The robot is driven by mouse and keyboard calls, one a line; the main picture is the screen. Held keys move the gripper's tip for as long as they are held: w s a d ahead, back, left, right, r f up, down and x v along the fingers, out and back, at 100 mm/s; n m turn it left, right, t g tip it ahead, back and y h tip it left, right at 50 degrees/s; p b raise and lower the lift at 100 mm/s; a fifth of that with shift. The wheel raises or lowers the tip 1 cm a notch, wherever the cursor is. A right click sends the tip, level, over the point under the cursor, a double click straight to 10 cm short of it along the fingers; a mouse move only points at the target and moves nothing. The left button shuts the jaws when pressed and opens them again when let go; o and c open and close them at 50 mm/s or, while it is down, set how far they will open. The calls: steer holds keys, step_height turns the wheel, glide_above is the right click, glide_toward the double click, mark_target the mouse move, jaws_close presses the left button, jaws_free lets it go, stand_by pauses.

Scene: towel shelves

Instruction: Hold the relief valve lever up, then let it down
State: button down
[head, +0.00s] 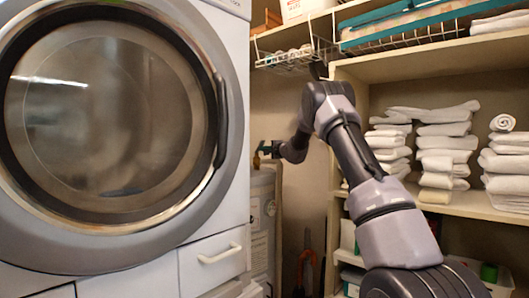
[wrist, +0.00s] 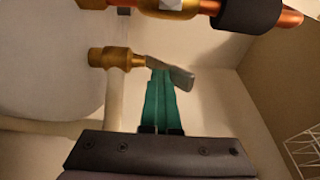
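The relief valve (wrist: 115,59) is a brass fitting at upper left of the wrist view, with a flat grey metal lever (wrist: 181,76) sticking out to the right and sloping down. My gripper (wrist: 160,78) has two teal fingers drawn close together, with their tips at the lever. They look in contact with it, but I cannot tell whether the lever is between them. In the head view my gripper (head: 267,149) is small, at the top of the white water heater (head: 262,215), left of my wrist. The valve is too small to make out there.
A copper pipe with a brass fitting (wrist: 165,6) and dark sleeve crosses the top of the wrist view. A washing machine (head: 215,215) stands close at left. Shelves with folded towels (head: 445,150) are at right. A wire basket (head: 290,60) hangs above.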

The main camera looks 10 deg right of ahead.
steer(key=shift+r, duration=0.5)
steer(key=shift+s+d+f, duration=0.15)
steer(key=shift+s+f, duration=0.2)
steer(key=shift+f, duration=0.45)
steer(key=shift+s+d+f, duration=0.1)
steer(key=shift+s+f, duration=0.3)
steer(key=shift+f, duration=0.4)
steer(key=shift+s+d+f, duration=0.15)
steer(key=shift+s+f, duration=0.2)
steer(key=shift+f, duration=0.45)
steer(key=v, duration=1)
